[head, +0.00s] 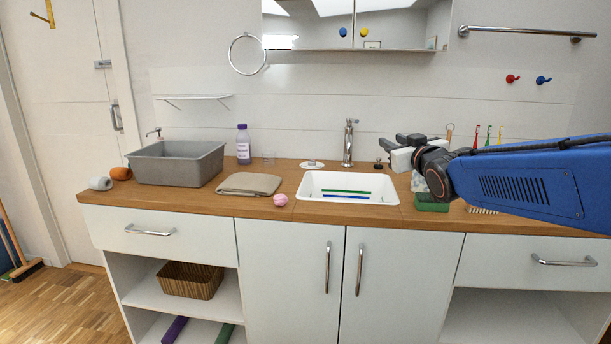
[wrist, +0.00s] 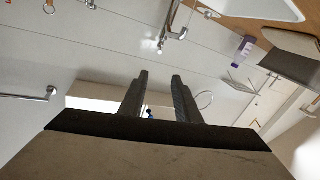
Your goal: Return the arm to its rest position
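My blue arm (head: 535,185) reaches in from the right over the counter. My gripper (head: 384,151) is above the counter just right of the tap and points left. In the wrist view my gripper (wrist: 160,75) has its two dark fingers apart with nothing between them. The wrist view looks toward the wall and appears tilted, with the tap in it. The left drawer (head: 190,246) and the right drawer (head: 500,265) both look shut.
A wooden counter (head: 240,208) holds a white sink (head: 312,190), a grey basin (head: 180,165), a purple-capped bottle (head: 243,146) and a folded cloth (head: 249,184). The tap (head: 348,145) stands close to my gripper. A green box (head: 431,203) lies below my arm. A mirror cabinet (head: 355,25) hangs above.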

